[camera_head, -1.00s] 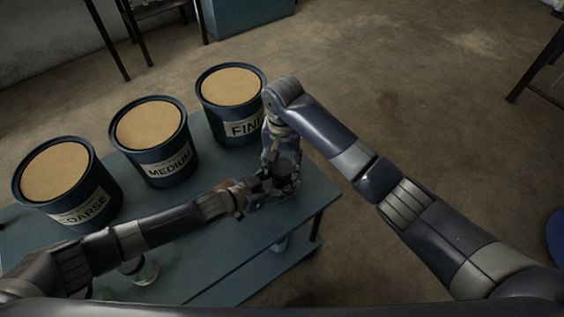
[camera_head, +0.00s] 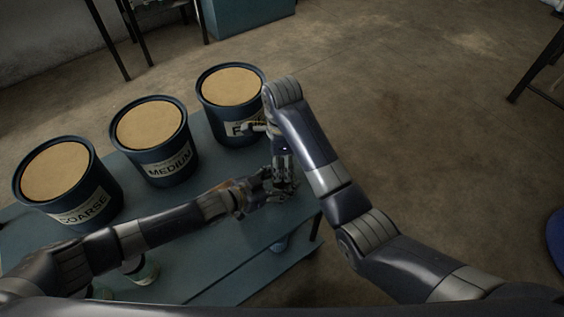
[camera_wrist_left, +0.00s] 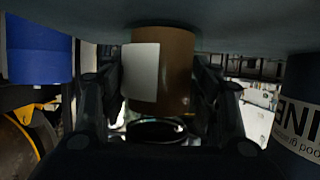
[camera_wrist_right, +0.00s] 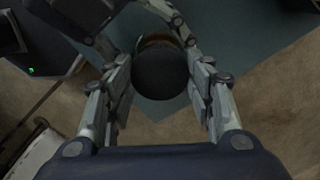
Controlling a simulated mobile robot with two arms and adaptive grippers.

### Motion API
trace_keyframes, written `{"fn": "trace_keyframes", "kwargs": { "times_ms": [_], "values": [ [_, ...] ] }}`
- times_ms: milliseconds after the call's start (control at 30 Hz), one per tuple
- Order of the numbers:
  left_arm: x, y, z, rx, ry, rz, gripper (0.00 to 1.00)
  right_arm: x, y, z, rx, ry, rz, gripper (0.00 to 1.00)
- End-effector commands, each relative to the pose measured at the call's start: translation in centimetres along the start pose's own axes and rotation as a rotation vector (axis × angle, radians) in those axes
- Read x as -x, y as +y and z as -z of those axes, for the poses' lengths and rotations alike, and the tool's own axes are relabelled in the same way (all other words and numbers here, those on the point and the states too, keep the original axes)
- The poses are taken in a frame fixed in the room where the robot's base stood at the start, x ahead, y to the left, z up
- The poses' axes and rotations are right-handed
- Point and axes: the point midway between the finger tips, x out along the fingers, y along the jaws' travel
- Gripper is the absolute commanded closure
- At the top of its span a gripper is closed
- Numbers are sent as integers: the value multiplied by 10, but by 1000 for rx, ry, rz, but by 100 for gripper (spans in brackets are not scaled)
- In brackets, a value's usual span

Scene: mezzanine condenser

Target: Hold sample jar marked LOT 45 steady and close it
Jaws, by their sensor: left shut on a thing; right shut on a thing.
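The sample jar (camera_wrist_left: 176,72) is brown with a blank-looking white label patch; no lot text can be read. It stands on the table and my left gripper (camera_wrist_left: 160,88) is shut around its side. In the head view my left gripper (camera_head: 268,194) is low at the table's right end, and the jar is mostly hidden by the hands. A dark round lid (camera_wrist_right: 161,70) sits over the jar's top in the right wrist view. My right gripper (camera_wrist_right: 160,85) is shut on it from above. In the head view my right gripper (camera_head: 284,176) is directly above the left one.
Three blue tubs, COARSE (camera_head: 82,212), MEDIUM (camera_head: 168,170) and FINE (camera_head: 215,125), stand along the table's far side. FINE is close to my right wrist. The blue-grey table (camera_head: 185,222) ends just right of the hands. Some small jars (camera_head: 143,271) sit lower, near my left arm.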

Motion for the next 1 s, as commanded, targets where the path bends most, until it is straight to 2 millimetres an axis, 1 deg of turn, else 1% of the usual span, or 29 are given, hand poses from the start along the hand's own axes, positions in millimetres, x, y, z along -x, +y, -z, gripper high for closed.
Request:
{"fn": "trace_keyframes", "kwargs": {
  "times_ms": [33,100,467,567,700,800,1000],
  "values": [
    [0,0,-3,1,-6,1,100,1,0,0,1,0,1,46],
    [0,0,-3,2,-6,1,100,1,0,0,1,0,1,31],
    [0,0,-3,1,-6,0,100,2,0,0,3,0,1,31],
    [0,0,-3,1,-6,0,100,13,-1,-1,4,-2,2,31],
    [0,0,-3,1,-6,0,100,33,-2,1,4,2,7,31],
    [0,0,-3,1,-6,0,100,42,-2,1,3,2,4,31],
    [0,0,-3,1,-5,0,100,45,0,0,3,0,-1,31]
  ]
}}
